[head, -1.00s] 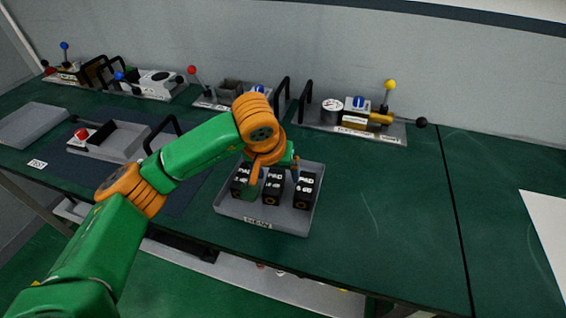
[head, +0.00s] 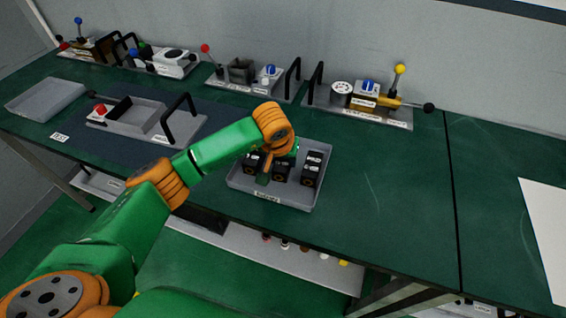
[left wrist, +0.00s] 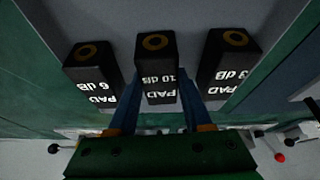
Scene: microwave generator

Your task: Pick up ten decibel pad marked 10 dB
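Three black pads stand in a row in a grey tray (head: 304,197) on the green bench. The left wrist view shows the pad marked 10 dB (left wrist: 158,88) in the middle, the 6 dB pad (left wrist: 92,75) on its left and the 3 dB pad (left wrist: 228,68) on its right. In the head view the middle pad (head: 281,173) is partly hidden by my left arm. My left gripper (left wrist: 158,105) is over the tray, its blue fingers apart, one on each side of the 10 dB pad. Whether they touch it is hard to tell. My right gripper is not in view.
A grey fixture with a black handle (head: 180,118) stands left of the tray, and a flat grey tray (head: 45,98) further left. Several lever devices line the back wall, including one with a yellow knob (head: 399,69). The bench right of the tray is clear.

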